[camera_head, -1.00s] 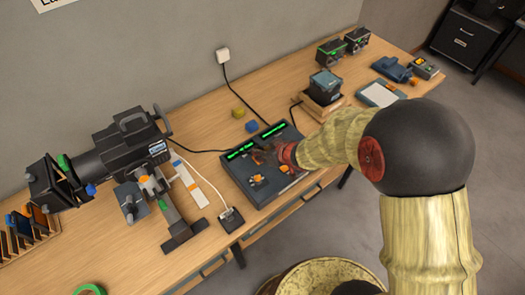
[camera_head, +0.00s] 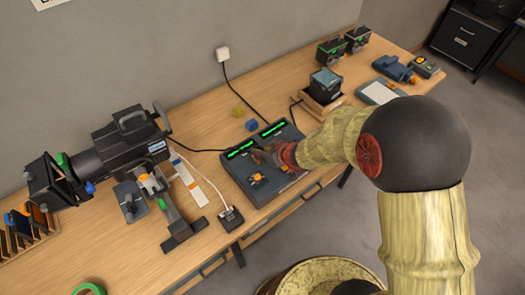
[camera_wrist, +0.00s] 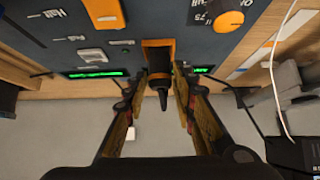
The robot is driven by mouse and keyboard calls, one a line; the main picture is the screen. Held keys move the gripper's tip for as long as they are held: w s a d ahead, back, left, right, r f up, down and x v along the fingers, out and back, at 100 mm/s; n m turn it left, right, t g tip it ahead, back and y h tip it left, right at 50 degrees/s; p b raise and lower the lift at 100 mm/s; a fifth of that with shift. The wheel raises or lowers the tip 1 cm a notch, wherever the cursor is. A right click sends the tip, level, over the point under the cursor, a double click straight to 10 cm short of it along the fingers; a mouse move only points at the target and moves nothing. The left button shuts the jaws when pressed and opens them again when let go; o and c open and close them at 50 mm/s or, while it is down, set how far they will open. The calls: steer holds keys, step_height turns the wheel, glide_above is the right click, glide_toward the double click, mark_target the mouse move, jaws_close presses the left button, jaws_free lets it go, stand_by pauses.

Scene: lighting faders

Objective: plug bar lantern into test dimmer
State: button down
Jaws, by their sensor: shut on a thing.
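The dark blue-grey console (camera_head: 262,196) with two green displays lies mid-table; I cannot read whether it is the test dimmer. My gripper (camera_head: 262,153) is low over its right half in the head view. In the wrist view my gripper (camera_wrist: 158,74) is shut on an orange and black plug-like piece (camera_wrist: 158,52), whose black tapered end points back toward my palm. Its far end meets the console face, but I cannot tell whether it is seated. A large black lantern (camera_head: 105,155) stands on the table at left; no cable from it to the held piece can be followed.
A black box (camera_head: 231,217) with a white cable sits at the front edge, left of the console. A dark cube in a wooden tray (camera_head: 320,108) stands behind right. Yellow and blue blocks (camera_head: 251,125) lie behind the console. An orange knob (camera_wrist: 229,20) is near my gripper.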

stand_by(0.4)
steer(key=c, duration=1.4)
jaws_free()
steer(key=v, duration=1.2)
steer(key=shift+s, duration=0.1)
steer(key=shift+f, duration=0.1)
